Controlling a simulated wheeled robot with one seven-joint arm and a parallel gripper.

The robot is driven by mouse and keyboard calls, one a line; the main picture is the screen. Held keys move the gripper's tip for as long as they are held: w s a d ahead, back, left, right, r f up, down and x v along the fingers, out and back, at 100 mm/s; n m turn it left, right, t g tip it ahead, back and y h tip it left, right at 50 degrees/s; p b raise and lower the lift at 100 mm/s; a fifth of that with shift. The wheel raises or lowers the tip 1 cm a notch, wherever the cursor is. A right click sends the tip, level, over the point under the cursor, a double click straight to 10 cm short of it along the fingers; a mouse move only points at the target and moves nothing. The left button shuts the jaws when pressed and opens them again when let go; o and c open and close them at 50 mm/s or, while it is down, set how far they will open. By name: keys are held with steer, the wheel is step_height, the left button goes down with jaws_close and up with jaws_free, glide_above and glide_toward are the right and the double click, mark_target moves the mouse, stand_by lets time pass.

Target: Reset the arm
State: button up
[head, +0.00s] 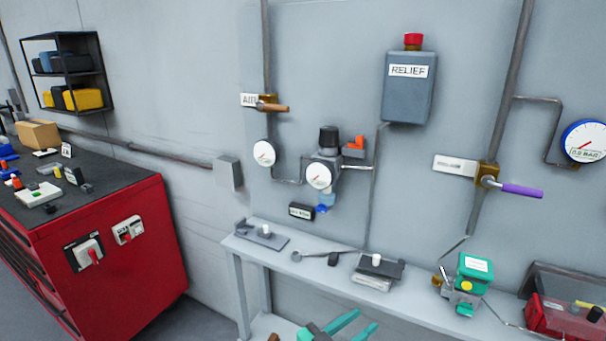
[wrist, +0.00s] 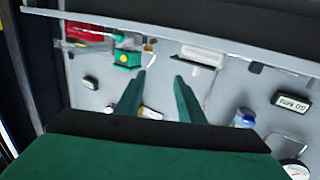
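My gripper (head: 366,319) shows at the bottom middle of the head view, in front of the narrow grey bench (head: 330,280). Its two green fingers also show in the wrist view (wrist: 159,78), spread apart with nothing between them. The gripper is open and touches nothing that I can see. Most of my arm is out of view or hidden below the head picture's edge.
A green valve actuator (head: 474,273) sits at the bench's right part, beside a red toolbox (head: 550,317). A purple-handled valve (head: 515,188), a grey RELIEF box (head: 408,88) and gauges are on the wall. A red cabinet (head: 110,285) stands left.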

steer(key=s+a+f+n+t+y, duration=0.1)
steer(key=s+a+f+n+y, duration=0.4)
steer(key=s+f, duration=0.45)
steer(key=s+a+f+n+t+y, duration=0.2)
steer(key=s+a+f+n+y, duration=0.25)
steer(key=s+f, duration=0.5)
steer(key=s+a+n+y, duration=0.1)
steer(key=s+a+y, duration=0.3)
steer(key=s, duration=0.8)
steer(key=s+r+t, duration=0.1)
steer(key=s+r, duration=0.7)
steer(key=s, duration=0.2)
steer(key=shift+s+t+y, duration=0.25)
steer(key=shift+t+y, duration=0.05)
steer(key=shift+y, duration=0.05)
